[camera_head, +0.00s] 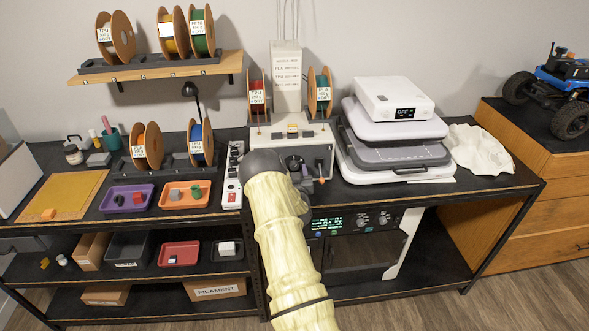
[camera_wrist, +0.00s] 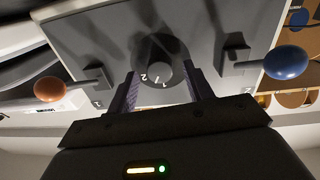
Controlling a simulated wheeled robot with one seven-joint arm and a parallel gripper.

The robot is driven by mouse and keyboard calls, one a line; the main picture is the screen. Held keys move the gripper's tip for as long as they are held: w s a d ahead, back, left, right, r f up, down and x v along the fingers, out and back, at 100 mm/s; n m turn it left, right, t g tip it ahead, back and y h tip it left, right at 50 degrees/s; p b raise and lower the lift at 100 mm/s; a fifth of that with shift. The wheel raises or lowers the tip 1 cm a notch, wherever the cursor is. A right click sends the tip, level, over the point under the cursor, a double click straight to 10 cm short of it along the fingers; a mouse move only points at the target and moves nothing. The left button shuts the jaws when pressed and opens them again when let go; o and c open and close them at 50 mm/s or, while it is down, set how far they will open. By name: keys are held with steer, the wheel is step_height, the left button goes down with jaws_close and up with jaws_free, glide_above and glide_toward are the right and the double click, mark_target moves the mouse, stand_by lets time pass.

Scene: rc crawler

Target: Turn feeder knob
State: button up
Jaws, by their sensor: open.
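The feeder (camera_head: 318,152) is a light box on the bench below two filament spools. Its round dark knob (camera_wrist: 157,74) shows in the wrist view, with the marks 1 and 2 beside it. My gripper (camera_wrist: 162,84) is open, with one finger on each side of the knob. I cannot tell whether either finger touches it. In the wrist view a lever with an orange ball (camera_wrist: 49,89) is at the left and one with a blue ball (camera_wrist: 286,62) at the right. My arm hides part of the feeder front in the head view.
A white power strip (camera_head: 232,178) stands left of the feeder. Stacked white and grey devices (camera_head: 395,125) are close on its right. Trays in purple (camera_head: 127,199) and orange (camera_head: 184,195) lie at the left. An oven-like machine (camera_head: 352,240) is below the bench top.

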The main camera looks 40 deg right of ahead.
steer(key=shift+w+d, duration=0.15)
steer(key=shift+w, duration=0.05)
steer(key=c, duration=1)
steer(key=shift+o, duration=0.2)
